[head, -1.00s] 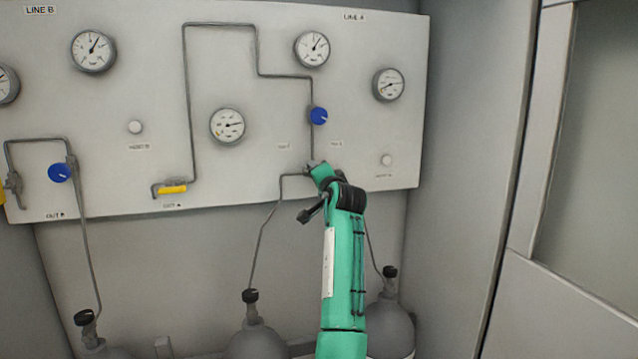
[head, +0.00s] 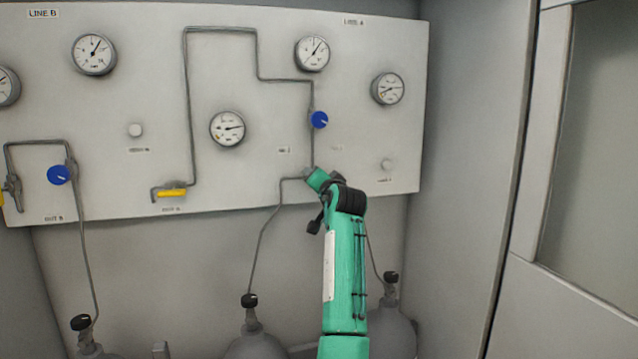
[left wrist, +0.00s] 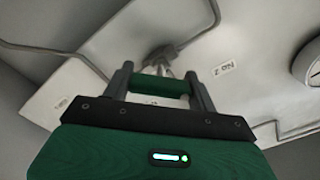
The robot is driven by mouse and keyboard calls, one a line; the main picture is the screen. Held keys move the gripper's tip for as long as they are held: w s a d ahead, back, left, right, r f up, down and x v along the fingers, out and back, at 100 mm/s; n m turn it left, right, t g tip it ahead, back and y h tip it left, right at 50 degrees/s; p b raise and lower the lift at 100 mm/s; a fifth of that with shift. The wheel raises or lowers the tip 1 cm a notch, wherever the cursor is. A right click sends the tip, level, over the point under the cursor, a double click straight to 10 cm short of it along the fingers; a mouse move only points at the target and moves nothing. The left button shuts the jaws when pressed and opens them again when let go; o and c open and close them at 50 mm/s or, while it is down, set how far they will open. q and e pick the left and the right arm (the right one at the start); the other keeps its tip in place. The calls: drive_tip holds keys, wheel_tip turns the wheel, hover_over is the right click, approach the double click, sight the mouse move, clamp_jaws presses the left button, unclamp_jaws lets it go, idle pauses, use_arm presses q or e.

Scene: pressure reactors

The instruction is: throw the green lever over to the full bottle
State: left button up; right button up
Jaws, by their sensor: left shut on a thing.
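The green lever (left wrist: 162,86) shows in the left wrist view as a green bar between the two grey fingers of my left gripper (left wrist: 160,88), which is shut on it. Just beyond it is the grey valve body (left wrist: 158,60) on the panel. In the head view the valve (head: 309,174) is at the panel's lower edge, at the end of my green left arm; the arm hides the lever and the fingertips there. Two gas bottles stand below, one left of the arm (head: 255,346) and one partly behind it (head: 392,330). My right gripper is not in view.
The white panel (head: 365,150) carries gauges, including one left of the valve (head: 227,128) and one at upper right (head: 388,89). A blue knob (head: 319,120) sits above the valve. A yellow-handled valve (head: 172,193) is further left. A cabinet wall (head: 470,150) stands at right.

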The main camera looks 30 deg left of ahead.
use_arm(q)
drive_tip(key=shift+f, duration=0.1)
drive_tip(key=o, duration=1)
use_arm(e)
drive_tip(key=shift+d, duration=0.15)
use_arm(q)
drive_tip(key=shift+s+d, duration=0.3)
drive_tip(key=shift+d, duration=0.05)
drive_tip(key=b+v, duration=0.3)
drive_tip(key=v, duration=1)
drive_tip(key=shift+b, duration=0.3)
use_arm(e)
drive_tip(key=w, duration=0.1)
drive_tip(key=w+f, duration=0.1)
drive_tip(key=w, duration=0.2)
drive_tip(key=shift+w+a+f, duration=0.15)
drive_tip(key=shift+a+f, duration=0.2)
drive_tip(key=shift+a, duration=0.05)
use_arm(q)
drive_tip(key=shift+a, duration=0.1)
